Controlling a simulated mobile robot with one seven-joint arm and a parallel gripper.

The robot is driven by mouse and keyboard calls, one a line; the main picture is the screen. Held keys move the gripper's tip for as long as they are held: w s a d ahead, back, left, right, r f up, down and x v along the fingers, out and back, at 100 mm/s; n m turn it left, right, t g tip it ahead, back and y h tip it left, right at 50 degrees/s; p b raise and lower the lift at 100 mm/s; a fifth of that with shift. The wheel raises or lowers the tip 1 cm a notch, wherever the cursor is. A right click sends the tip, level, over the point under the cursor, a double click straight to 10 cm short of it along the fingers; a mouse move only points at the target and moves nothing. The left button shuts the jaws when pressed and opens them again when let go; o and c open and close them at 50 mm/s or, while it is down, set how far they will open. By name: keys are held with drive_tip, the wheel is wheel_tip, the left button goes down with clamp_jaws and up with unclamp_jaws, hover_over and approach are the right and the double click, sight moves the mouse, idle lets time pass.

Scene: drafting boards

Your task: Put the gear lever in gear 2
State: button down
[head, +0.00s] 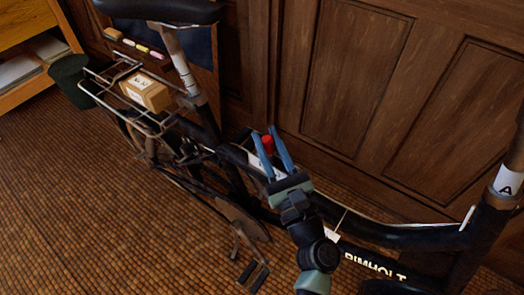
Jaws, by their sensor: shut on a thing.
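The gear lever's red knob (267,144) shows at the frame tube of a black bicycle, near the middle of the head view. My gripper (265,136) reaches it from the front, with one blue finger on each side. The fingers are shut on the knob. The lever's lower part is hidden behind the fingers and the gripper's body. A pale plate (256,163) shows beside the left finger, partly covered. No gear numbers can be read on it, so I cannot tell which gear the lever is in.
The bicycle frame (400,236) runs across the view, lettered on its lower tube. A brown box (147,92) sits on the rear rack (108,83). A wood-panelled wall (400,90) stands close behind. The tiled floor (90,220) is clear at the left.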

drive_tip(key=d+m+t+b, duration=0.1)
drive_tip(key=b, duration=0.2)
drive_tip(key=shift+s+f, duration=0.3)
drive_tip(key=shift+s, duration=0.1)
drive_tip(key=shift+s+d+r+m+t, duration=0.1)
drive_tip(key=shift+r+m+t, duration=0.2)
drive_tip(key=shift+t, duration=0.1)
drive_tip(key=c, duration=0.7)
unclamp_jaws()
drive_tip(key=shift+o, duration=0.2)
drive_tip(key=p+v, duration=0.2)
drive_tip(key=v, duration=1.1)
